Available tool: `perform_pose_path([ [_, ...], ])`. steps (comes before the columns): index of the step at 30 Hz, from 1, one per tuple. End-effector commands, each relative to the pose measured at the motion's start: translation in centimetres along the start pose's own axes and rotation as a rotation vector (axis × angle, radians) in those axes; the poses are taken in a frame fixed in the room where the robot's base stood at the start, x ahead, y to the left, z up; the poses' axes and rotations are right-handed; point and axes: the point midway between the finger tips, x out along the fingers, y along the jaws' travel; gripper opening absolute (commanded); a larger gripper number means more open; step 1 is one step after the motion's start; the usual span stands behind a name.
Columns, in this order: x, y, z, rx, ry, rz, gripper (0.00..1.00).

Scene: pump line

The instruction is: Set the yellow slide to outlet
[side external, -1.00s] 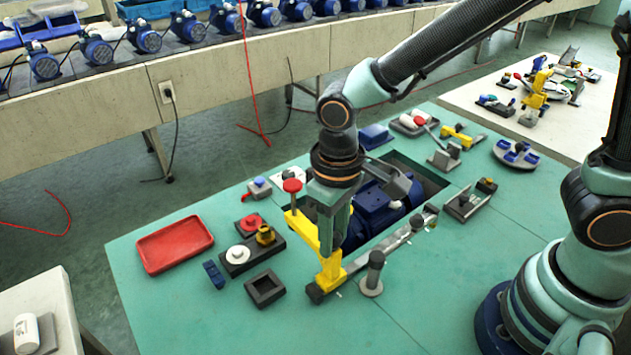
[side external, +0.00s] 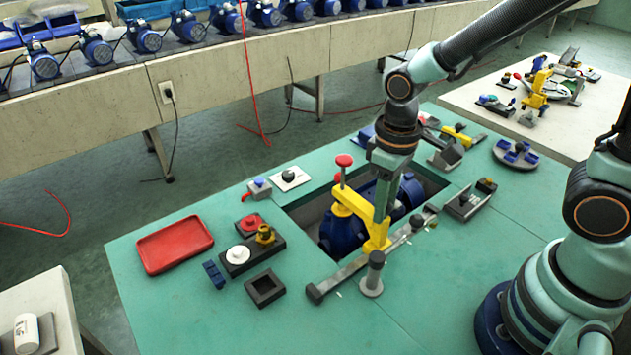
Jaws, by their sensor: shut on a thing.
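The yellow slide (side external: 352,203) sits partway along a grey rail (side external: 345,277) at the front edge of the table's opening. Its yellow arm reaches back over the opening and carries a red knob (side external: 344,160) on a post. My gripper (side external: 381,218) points down and is shut on the yellow slide close to the rail; the fingers hide part of the slide. A blue pump (side external: 342,232) lies in the opening, under the slide's arm and partly hidden by my gripper. No outlet label is readable.
A grey upright post (side external: 374,270) stands just in front of the rail, close to the slide. A red tray (side external: 174,244), a dark square frame (side external: 265,288) and small fixtures lie left. More fixtures, including a blue holder (side external: 516,153), lie right. The table's front is clear.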

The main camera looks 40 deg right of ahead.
Motion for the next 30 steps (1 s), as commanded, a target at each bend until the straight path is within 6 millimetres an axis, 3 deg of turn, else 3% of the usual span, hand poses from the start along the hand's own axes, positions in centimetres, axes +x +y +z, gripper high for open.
perform_pose_path([
  [4,-0.1,0.0,-0.2,-0.001,0.008,0.0,0.0],
  [5,-0.1,0.0,-0.2,-0.001,0.008,0.0,0.4],
  [7,-0.1,0.0,-0.2,-0.001,0.007,0.0,0.66],
  [20,-0.7,-0.1,-0.1,-0.001,0.004,0.0,0.66],
  [30,-6.9,0.0,-0.2,-0.001,0.012,0.0,0.66],
])
